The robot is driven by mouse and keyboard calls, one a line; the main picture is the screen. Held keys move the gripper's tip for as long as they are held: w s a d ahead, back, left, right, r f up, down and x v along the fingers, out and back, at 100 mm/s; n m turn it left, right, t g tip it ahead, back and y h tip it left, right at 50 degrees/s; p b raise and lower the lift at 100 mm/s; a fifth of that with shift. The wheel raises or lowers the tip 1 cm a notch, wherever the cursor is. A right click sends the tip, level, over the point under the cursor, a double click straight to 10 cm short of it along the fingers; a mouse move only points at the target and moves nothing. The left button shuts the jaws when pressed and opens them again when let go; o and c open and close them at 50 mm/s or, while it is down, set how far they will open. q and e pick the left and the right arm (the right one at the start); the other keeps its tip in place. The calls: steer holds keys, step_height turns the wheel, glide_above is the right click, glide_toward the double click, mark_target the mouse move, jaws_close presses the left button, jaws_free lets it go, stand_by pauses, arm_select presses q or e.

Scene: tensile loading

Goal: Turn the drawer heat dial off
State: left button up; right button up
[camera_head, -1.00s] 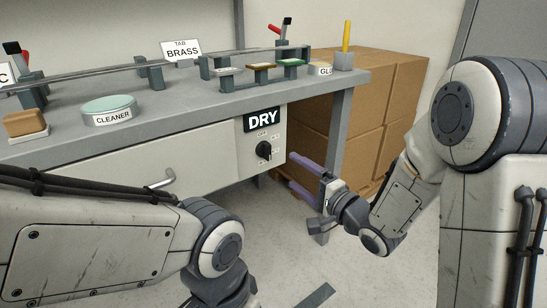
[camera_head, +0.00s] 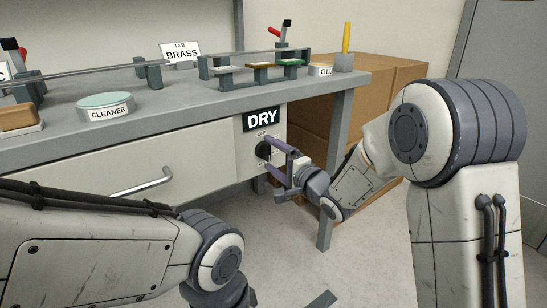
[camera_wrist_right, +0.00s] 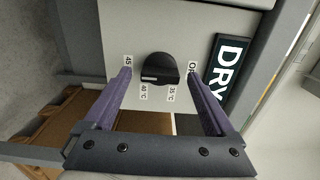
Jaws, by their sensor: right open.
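The black heat dial (camera_head: 263,151) sits on the drawer-unit front under the DRY sign (camera_head: 262,119). In the right wrist view the dial (camera_wrist_right: 160,70) is ringed by labels reading 45, 40 °C, 35 °C and a partly hidden OFF (camera_wrist_right: 191,68). A pale mark on the dial lies toward the left, on the 45 and 40 side. My right gripper (camera_head: 267,154) is open, its two purple fingers on either side of the dial. The wrist view shows gaps between the fingertips and the dial. My left gripper is out of view; only its arm shows.
The drawer handle (camera_head: 142,183) is left of the dial. The grey bench top (camera_head: 190,103) overhangs the panel, and a bench leg (camera_head: 334,160) stands to the right. Cardboard boxes (camera_head: 392,100) are behind it. A cleaner pad (camera_head: 106,105) and small fixtures sit on top.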

steer(key=c, duration=1.4)
